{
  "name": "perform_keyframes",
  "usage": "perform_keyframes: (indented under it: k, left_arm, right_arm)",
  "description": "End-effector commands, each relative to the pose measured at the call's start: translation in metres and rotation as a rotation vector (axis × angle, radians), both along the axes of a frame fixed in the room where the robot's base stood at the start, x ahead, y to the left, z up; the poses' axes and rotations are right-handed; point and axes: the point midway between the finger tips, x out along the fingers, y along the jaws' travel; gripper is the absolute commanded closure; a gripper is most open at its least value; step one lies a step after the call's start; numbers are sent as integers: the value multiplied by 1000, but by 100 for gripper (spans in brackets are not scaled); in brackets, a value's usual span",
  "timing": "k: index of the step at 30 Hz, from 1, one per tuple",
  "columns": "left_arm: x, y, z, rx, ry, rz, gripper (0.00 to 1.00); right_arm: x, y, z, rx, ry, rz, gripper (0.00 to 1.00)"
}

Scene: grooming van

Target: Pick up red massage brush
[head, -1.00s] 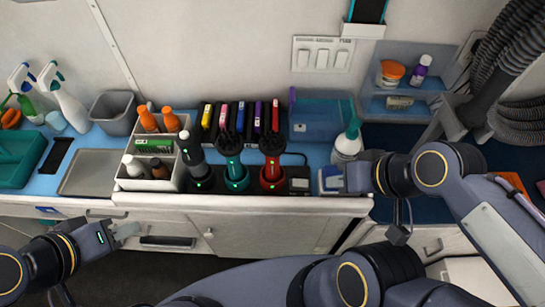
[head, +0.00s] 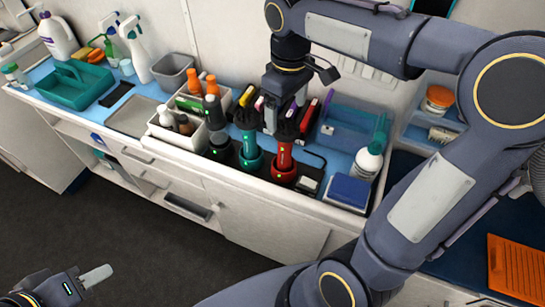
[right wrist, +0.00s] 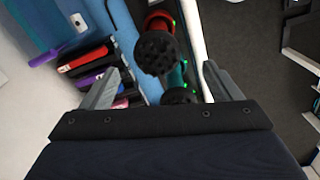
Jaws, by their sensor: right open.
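The red massage brush (head: 284,158) stands upright in a dock, black bristled head up, at the right end of a row with a teal one (head: 249,148) and a black one (head: 217,130). In the right wrist view its round black head (right wrist: 157,52) lies just ahead of the fingers, with red (right wrist: 157,20) showing beyond. My right gripper (head: 285,108) points down above and behind the brushes. It is open and empty, its fingers (right wrist: 163,90) apart on either side of the head's line. My left gripper (head: 95,277) is low at the left, over the floor, away from the counter.
Several coloured cases (head: 247,95) stand behind the brushes, close to my right gripper. A white caddy (head: 165,133) with bottles is to the left. A blue box (head: 348,191) and a spray bottle (head: 368,162) are to the right. A teal tote (head: 75,88) stands further left.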

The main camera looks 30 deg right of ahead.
Motion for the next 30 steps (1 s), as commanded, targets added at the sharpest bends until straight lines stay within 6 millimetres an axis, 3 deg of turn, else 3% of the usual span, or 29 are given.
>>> perform_keyframes:
  k: [18, 27, 30]
  left_arm:
    - [0, 0, 1, 0, 0, 0, 64]
    - [0, 0, 1, 0, 0, 0, 64]
    - [0, 0, 1, 0, 0, 0, 64]
  right_arm:
    - [7, -2, -73, -3, 5, 3, 16]
    - [7, -2, -77, -3, 3, 3, 16]
    - [7, -2, -77, -3, 3, 3, 29]
